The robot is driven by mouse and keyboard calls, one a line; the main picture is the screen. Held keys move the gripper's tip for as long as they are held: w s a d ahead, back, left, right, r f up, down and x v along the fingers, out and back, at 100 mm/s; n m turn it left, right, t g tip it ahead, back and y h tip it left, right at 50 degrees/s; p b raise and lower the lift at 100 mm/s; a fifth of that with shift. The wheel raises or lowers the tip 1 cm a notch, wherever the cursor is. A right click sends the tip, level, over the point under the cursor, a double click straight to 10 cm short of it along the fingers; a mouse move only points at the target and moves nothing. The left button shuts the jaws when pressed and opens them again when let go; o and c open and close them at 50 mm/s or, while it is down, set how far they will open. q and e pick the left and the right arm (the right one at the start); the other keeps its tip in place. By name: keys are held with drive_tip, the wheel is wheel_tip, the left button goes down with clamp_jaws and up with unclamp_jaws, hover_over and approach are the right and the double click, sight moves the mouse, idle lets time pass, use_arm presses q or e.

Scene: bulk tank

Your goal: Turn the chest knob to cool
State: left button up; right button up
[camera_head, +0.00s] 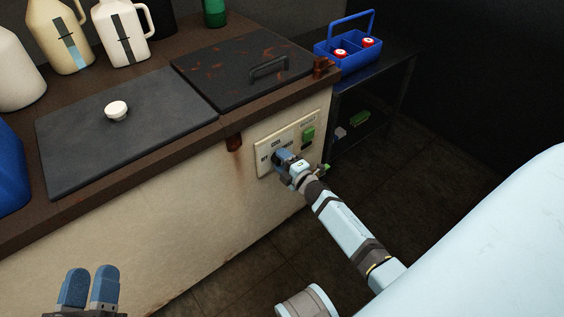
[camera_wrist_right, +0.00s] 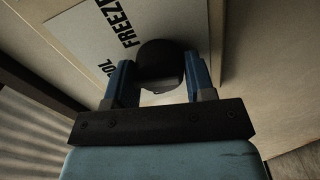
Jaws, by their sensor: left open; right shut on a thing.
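The chest is a cream box with a brown, rusty rim. Its control panel (camera_head: 264,164) is a pale plate on the front, lettered beside the knob. My right gripper (camera_head: 282,157) is at the panel and hides the knob in the head view. In the right wrist view the dark round knob (camera_wrist_right: 161,58) sits between the two blue fingers of the right gripper (camera_wrist_right: 160,84), which is shut on it. The letters "FREEZE" and "OOL" show on the plate; the knob's pointer cannot be made out. My left gripper (camera_head: 89,287) is open and empty at the lower left, away from the chest.
A green switch (camera_head: 308,134) is right of the knob. On the chest top are a grey lid with a white knob (camera_head: 116,110), a dark lid with a handle (camera_head: 268,68) and cream jugs (camera_head: 122,35). A blue caddy (camera_head: 335,52) stands on the dark shelf at right.

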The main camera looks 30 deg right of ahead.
use_arm(q)
drive_tip(key=shift+f, duration=0.35)
use_arm(e)
drive_tip(key=shift+n, duration=0.6)
use_arm(q)
drive_tip(key=shift+w+g, duration=0.15)
drive_tip(key=shift+g, duration=0.15)
drive_tip(key=shift+f, duration=0.15)
use_arm(e)
drive_tip(key=o, duration=0.9)
drive_tip(key=shift+s, duration=0.1)
use_arm(q)
drive_tip(key=r+p, duration=0.1)
drive_tip(key=r, duration=0.1)
drive_tip(key=r+t+p, duration=0.1)
drive_tip(key=shift+a+p, duration=0.3)
drive_tip(key=shift+p, duration=0.05)
use_arm(e)
drive_tip(key=s, duration=0.9)
drive_tip(key=s+d, duration=0.1)
drive_tip(key=s, duration=0.3)
drive_tip(key=shift+s+d, duration=0.1)
drive_tip(key=shift+s, duration=0.25)
use_arm(q)
drive_tip(key=shift+f, duration=0.1)
